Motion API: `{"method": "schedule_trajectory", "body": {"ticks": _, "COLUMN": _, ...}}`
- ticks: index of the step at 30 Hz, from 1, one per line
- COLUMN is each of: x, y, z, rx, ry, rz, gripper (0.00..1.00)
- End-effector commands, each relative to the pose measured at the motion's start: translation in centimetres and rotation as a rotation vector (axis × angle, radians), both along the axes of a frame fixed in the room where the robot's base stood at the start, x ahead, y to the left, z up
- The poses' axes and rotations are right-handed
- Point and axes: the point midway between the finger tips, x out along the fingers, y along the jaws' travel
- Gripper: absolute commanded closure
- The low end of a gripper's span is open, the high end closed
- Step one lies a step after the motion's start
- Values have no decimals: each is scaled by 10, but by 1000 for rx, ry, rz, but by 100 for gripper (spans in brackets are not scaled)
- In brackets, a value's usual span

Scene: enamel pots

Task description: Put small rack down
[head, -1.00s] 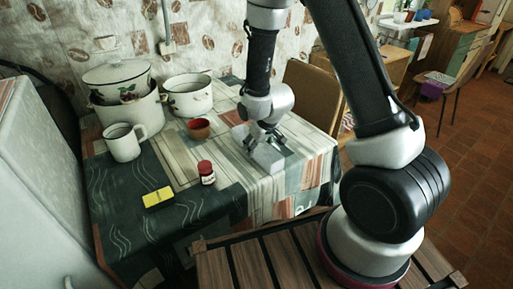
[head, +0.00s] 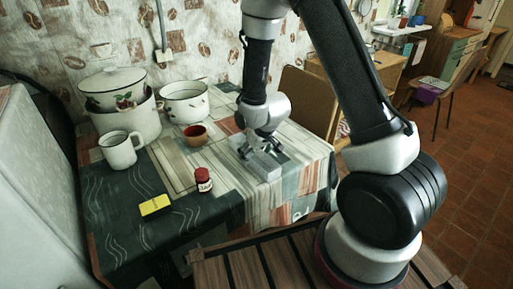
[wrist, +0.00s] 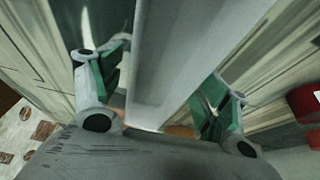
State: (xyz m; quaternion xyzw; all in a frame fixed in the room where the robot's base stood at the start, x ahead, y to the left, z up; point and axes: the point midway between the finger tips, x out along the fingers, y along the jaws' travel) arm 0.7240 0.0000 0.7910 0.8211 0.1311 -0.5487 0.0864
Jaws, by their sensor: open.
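The small rack is a plain pale grey, block-like piece (head: 266,165) on the striped cloth, right of the middle of the table. My gripper (head: 258,145) is low over the table at the rack's far end, pointing down. In the wrist view the rack is a long light grey bar (wrist: 185,60) between the two green-padded fingers of my gripper (wrist: 160,85). The fingers are spread, with a gap visible on the right side. Whether a pad touches the rack on the left, I cannot tell. The rack's underside is hidden.
A red bowl (head: 195,135), a red-lidded jar (head: 203,182), a yellow box (head: 155,205) and a white mug (head: 120,151) stand left of the rack. A lidded pot (head: 115,95) and an open pot (head: 184,103) are behind. Cloth in front of the rack is clear.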

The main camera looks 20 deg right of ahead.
Motion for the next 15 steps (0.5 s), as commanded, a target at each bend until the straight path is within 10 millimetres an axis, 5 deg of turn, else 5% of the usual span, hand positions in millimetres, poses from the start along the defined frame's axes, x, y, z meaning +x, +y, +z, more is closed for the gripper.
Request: {"method": "schedule_trajectory", "body": {"ticks": 15, "x": -35, "y": -11, "z": 91, "rx": 1, "ry": -4, "rz": 1, "gripper": 24}}
